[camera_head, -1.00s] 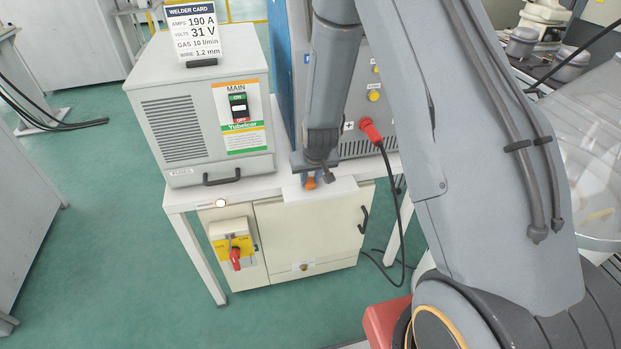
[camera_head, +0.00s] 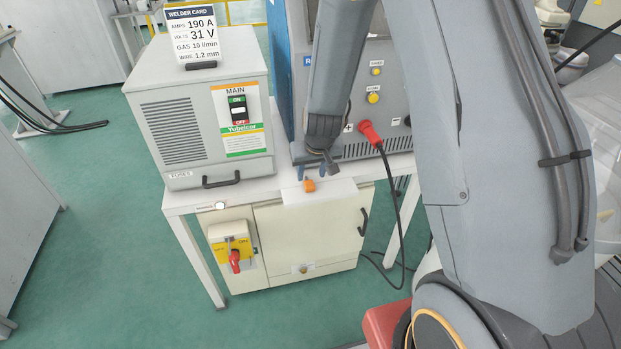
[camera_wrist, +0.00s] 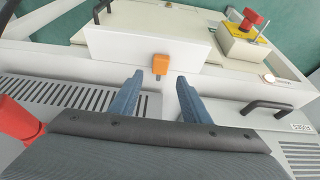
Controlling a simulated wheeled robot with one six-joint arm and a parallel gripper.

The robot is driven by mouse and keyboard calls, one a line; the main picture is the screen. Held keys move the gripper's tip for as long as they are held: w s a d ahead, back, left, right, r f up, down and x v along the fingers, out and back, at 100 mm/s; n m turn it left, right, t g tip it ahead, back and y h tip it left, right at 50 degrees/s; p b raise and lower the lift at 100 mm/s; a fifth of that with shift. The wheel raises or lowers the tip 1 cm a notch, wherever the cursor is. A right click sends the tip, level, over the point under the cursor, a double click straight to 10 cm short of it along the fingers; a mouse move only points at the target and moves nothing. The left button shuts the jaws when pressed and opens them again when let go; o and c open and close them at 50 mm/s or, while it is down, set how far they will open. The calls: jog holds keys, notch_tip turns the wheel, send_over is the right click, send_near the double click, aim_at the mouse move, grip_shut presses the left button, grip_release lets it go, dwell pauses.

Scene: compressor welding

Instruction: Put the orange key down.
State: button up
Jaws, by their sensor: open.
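In the wrist view my gripper (camera_wrist: 158,85) is open, with an empty gap between the two blue fingers.
A grey fuse box (camera_head: 200,110) with a main switch (camera_head: 238,108) stands to the left. A red plug (camera_head: 370,132) with a black cable is to the right. A red rotary switch (camera_head: 234,258) is on the cabinet (camera_head: 310,232) below.

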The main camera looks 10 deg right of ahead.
jog(key=s+d+r+g+p, duration=0.1)
jog(key=s+r, duration=0.8)
jog(key=s, duration=0.2)
jog(key=s+d+r+g+p, duration=0.1)
jog(key=s+r, duration=0.8)
jog(key=s, duration=0.2)
jog(key=shift+s+r+g+p, duration=0.15)
jog(key=shift+s+g+p, duration=0.15)
jog(key=shift+s+p, duration=0.05)
jog(key=shift+d, duration=0.1)
notch_tip(320, 180, down, 4)
jog(key=b, duration=0.3)
jog(key=shift+r, duration=0.2)
